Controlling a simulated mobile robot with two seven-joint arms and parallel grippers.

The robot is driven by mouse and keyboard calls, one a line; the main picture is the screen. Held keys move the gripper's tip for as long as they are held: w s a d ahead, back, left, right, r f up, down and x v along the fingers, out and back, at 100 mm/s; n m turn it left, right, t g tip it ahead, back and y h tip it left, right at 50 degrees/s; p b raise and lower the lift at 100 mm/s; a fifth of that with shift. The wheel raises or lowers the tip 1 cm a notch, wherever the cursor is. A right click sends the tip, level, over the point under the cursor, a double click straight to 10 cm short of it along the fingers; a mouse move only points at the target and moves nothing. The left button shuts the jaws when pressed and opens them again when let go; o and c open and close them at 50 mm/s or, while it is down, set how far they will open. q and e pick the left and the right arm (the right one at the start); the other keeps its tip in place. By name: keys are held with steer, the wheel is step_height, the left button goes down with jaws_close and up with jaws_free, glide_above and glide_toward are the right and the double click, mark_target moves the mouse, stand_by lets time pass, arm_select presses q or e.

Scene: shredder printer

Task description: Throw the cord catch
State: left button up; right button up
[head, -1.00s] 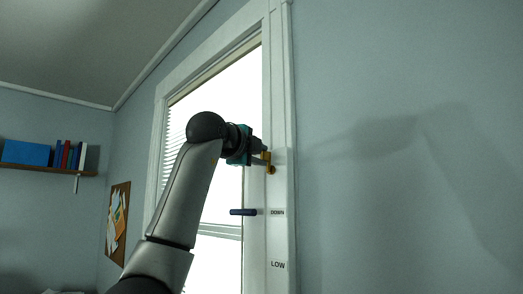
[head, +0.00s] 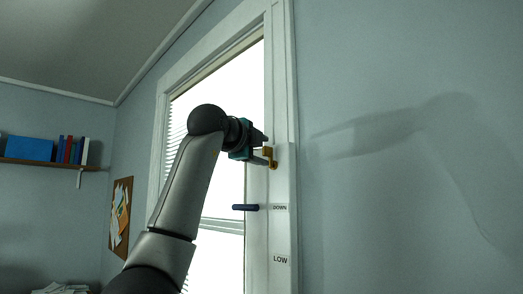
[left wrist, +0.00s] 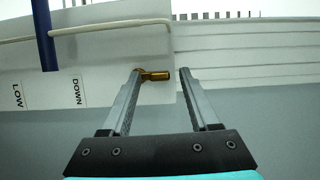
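The cord catch, a small brass-yellow lever (head: 272,159), is on the white window casing at the window's right side. In the left wrist view the brass piece (left wrist: 157,76) lies between my fingertips, close to the left finger's tip and apart from the right one. My left gripper (head: 265,148) is at the catch with its fingers spread; the left wrist view also shows it open (left wrist: 161,72). I cannot tell whether the left finger touches the catch. My right gripper is not in view.
A dark blue handle (head: 245,207) sticks out below the catch, beside a "DOWN" label (head: 279,208). A "LOW" label (head: 280,259) is lower. A pale cord or rod (left wrist: 110,27) crosses the left wrist view. Blinds (head: 180,125) hang at the window. Bare wall (head: 400,60) lies right.

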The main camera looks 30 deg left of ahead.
arm_select(q)
steer(key=shift+s+f+b, duration=0.1)
steer(key=shift+s+b, duration=0.3)
steer(key=shift+s, duration=0.15)
steer(key=s+b, duration=0.5)
steer(key=s, duration=0.9)
steer(key=shift+d+b, duration=0.3)
steer(key=shift+d, duration=0.15)
